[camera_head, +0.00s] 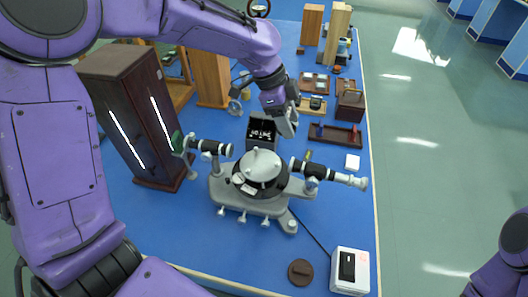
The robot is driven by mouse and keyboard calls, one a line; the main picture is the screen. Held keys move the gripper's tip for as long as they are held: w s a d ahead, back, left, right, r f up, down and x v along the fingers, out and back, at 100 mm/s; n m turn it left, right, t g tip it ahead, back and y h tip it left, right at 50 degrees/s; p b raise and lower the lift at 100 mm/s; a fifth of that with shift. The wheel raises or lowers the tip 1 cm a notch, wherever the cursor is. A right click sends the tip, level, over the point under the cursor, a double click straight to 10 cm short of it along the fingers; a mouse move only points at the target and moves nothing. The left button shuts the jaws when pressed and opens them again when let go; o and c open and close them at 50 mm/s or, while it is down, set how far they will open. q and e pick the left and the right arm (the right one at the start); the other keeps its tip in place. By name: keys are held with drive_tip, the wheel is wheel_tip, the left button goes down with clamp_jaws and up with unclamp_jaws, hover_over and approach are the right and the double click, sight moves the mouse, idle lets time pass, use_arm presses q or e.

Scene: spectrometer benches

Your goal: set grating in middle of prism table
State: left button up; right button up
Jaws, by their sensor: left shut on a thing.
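The prism table (261,166) is the round pale grey plate on top of the spectrometer, near the middle of the head view. The spectrometer's grey base (228,193) stands on the blue bench. My left gripper (287,128) is shut, behind and a little right of the prism table, beside a black box (262,134) with white marks. The thing in its jaws, which I take to be the grating, is mostly hidden by the fingers. My right gripper is out of view; only part of my right arm shows at the lower right edge.
The collimator (211,146) and telescope (328,174) stick out left and right of the prism table. A tall dark lamp cabinet (130,120) stands at the left. A white meter (350,270) sits at the front.

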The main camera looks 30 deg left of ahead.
sight(268, 166)
use_arm(q)
drive_tip(key=s+a+f, duration=0.1)
drive_tip(key=f, duration=0.2)
drive_tip(key=s+a+f, duration=0.2)
drive_tip(key=f, duration=0.2)
drive_tip(key=s+a+f+p, duration=0.1)
drive_tip(key=s+f, duration=0.1)
drive_tip(key=f, duration=0.1)
drive_tip(key=shift+s+a+f, duration=0.15)
drive_tip(key=shift+w+f, duration=0.2)
drive_tip(key=shift+w, duration=0.1)
drive_tip(key=o, duration=1.1)
drive_tip(key=shift+s, duration=0.2)
drive_tip(key=shift+c, duration=0.2)
drive_tip(key=shift+w, duration=0.1)
drive_tip(key=shift+r, duration=0.25)
drive_tip(key=v, duration=1.1)
drive_tip(key=shift+r, duration=0.35)
